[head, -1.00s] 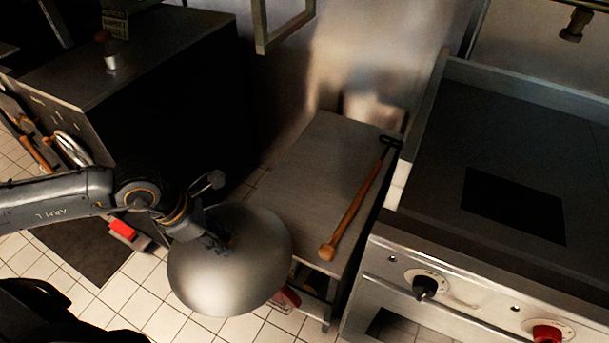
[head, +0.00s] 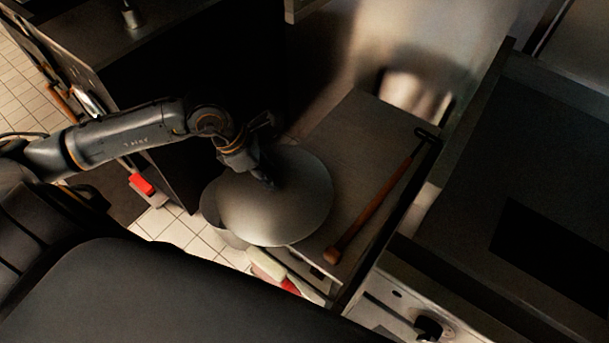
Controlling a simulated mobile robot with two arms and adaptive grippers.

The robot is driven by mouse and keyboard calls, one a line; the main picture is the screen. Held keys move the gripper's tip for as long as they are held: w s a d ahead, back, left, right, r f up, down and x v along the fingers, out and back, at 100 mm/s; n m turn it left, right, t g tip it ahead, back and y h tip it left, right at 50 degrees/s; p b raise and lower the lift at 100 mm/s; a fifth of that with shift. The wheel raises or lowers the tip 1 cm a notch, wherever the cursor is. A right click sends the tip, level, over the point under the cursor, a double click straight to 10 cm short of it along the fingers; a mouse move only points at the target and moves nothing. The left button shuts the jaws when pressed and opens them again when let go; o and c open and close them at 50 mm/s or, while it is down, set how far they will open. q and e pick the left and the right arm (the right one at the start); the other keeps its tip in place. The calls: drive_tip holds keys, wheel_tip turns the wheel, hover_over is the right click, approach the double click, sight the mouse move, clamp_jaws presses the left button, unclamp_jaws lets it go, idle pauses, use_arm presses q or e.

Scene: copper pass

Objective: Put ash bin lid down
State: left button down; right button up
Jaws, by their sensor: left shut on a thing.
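The ash bin lid (head: 290,215) is a round, grey metal disc. My left gripper (head: 268,181) is shut on it near the middle of its top. The lid is over the left front part of a low metal table (head: 345,135); I cannot tell whether it touches the tabletop. A grey, rounded bin-like body (head: 212,210) shows partly under the lid's left edge, standing by the table. The lid hides the rest of it. My right gripper is not in view.
A wooden-handled tool (head: 375,208) lies along the table's right side. A stove (head: 540,190) stands to the right, a dark cabinet (head: 200,70) to the left. A red and white object (head: 272,268) is below the table's front. The back of the tabletop is clear.

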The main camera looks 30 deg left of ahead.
sight(295, 171)
use_arm(q)
drive_tip(key=w, duration=0.2)
drive_tip(key=w+d+f, duration=0.1)
drive_tip(key=w+d+f+p, duration=0.1)
drive_tip(key=w, duration=0.1)
drive_tip(key=shift+w, duration=0.3)
drive_tip(key=w+f, duration=0.1)
drive_tip(key=f, duration=0.1)
drive_tip(key=w+f, duration=0.1)
drive_tip(key=w+d+f, duration=0.1)
drive_tip(key=w+f, duration=0.1)
drive_tip(key=shift+f, duration=0.35)
drive_tip(key=shift+w+f+p, duration=0.15)
drive_tip(key=shift+f+p, duration=0.05)
drive_tip(key=shift+f, duration=0.75)
drive_tip(key=shift+w+f+p, duration=0.1)
drive_tip(key=shift+f+p, duration=0.05)
drive_tip(key=shift+f, duration=0.75)
drive_tip(key=c, duration=1.5)
unclamp_jaws()
drive_tip(key=shift+f, duration=0.1)
drive_tip(key=o, duration=0.4)
